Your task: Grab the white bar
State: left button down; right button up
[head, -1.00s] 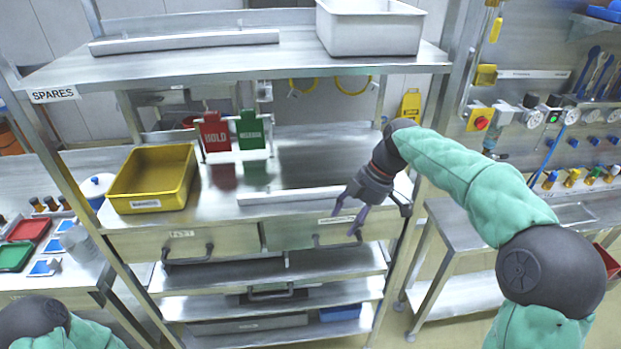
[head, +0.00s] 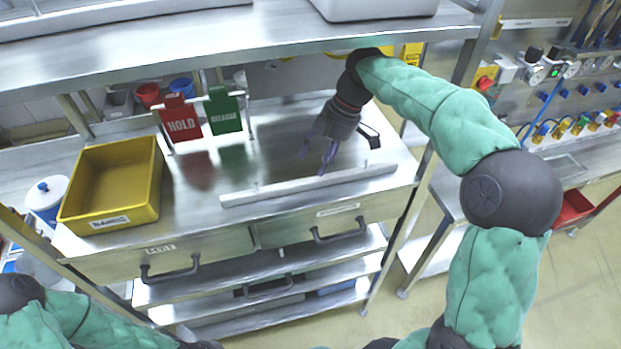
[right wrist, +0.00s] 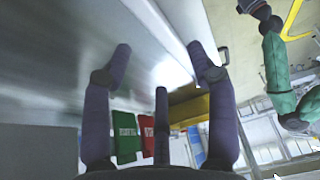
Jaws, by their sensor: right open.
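A long white bar (head: 308,185) lies along the front part of the steel worktop (head: 260,170), with small upright pegs on it. My right gripper (head: 316,158) is over the worktop just behind the bar, fingers pointing down. Its purple fingers are spread with nothing between them, as the right wrist view (right wrist: 158,55) also shows. I cannot tell the exact gap between fingertips and bar. Another long pale bar (head: 90,15) lies on the upper shelf. Only part of my left arm shows at the lower left; its gripper is out of view.
A yellow bin (head: 112,185) stands on the worktop's left. A red HOLD sign (head: 181,124) and a green sign (head: 222,117) stand behind. The upper shelf (head: 230,45) overhangs the worktop. Two drawers with handles (head: 338,232) are below. The worktop between signs and bar is clear.

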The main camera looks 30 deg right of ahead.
aim_at(309, 178)
jog(key=shift+b+x, duration=0.35)
jog(key=shift+x, duration=2.8)
jog(key=shift+r, duration=0.1)
grip_shut()
